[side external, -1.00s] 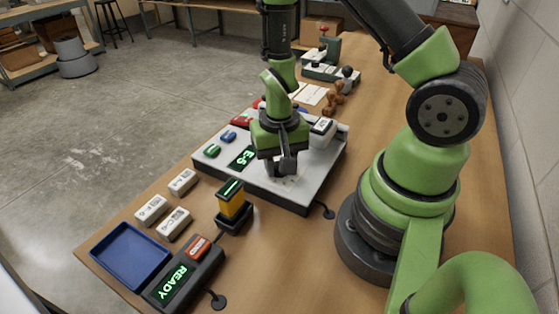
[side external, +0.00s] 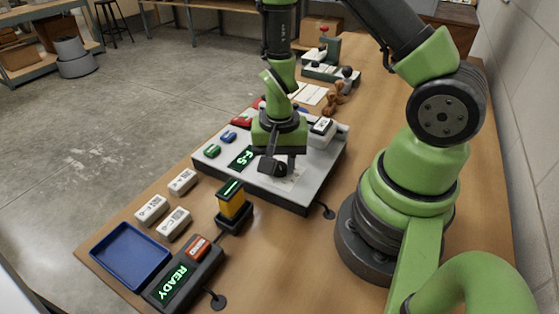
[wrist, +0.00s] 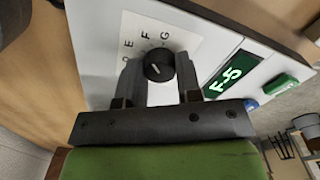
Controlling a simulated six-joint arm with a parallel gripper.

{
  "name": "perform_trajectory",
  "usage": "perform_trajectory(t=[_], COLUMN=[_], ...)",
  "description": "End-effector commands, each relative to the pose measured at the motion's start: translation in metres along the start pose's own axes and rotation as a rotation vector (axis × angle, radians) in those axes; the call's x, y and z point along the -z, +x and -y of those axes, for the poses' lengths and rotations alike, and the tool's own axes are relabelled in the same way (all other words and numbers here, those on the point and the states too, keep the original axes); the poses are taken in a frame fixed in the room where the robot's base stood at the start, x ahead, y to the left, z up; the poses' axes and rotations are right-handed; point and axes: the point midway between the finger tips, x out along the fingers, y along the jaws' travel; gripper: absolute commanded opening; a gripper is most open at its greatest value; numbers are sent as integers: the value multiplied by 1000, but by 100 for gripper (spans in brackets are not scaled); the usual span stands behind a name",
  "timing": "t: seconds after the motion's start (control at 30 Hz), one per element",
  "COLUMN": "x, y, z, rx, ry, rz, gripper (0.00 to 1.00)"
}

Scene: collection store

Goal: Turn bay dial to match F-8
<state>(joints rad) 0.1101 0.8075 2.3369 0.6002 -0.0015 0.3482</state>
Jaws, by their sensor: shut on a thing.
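My gripper (side external: 278,168) points down over the grey-white panel (side external: 300,203). In the wrist view my gripper (wrist: 158,82) is shut on a round black dial (wrist: 158,66), with one finger on each side. A card (wrist: 190,42) with the letters E, F and G lies around the dial, and another letter is partly hidden. A light pointer mark shows on the dial. The green-lit display (side external: 243,158) on the panel appears to read F-5, and it also shows in the wrist view (wrist: 224,75). The fingers mostly hide the dial in the side view.
Green (side external: 212,151), blue (side external: 228,137) and red (side external: 241,121) buttons line the panel's left edge. In front are white labelled boxes (side external: 152,208), a blue tray (side external: 130,256), a READY unit (side external: 183,273) and a yellow-black device (side external: 232,200).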

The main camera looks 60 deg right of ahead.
Motion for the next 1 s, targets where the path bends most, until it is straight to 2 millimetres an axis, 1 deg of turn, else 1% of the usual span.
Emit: perform_trajectory(t=[0.07, 0.1, 0.2, 0.6, 0.7, 0.77, 0.87, 1.0], x=[1, 1, 1, 0, 0, 0, 0, 0], y=[0, 0, 0, 0, 0, 0, 0, 0], z=[1, 1, 1, 0, 0, 0, 0, 0], rx=[4, 4, 3, 1, 0, 0, 0, 0], ry=[-1, -2, -2, -4, -38, -88, -230, -502], rz=[-3, -4, -3, -1, -1, -1, -1, -1], gripper=[9, 37, 57, 57, 57, 57, 57, 57])
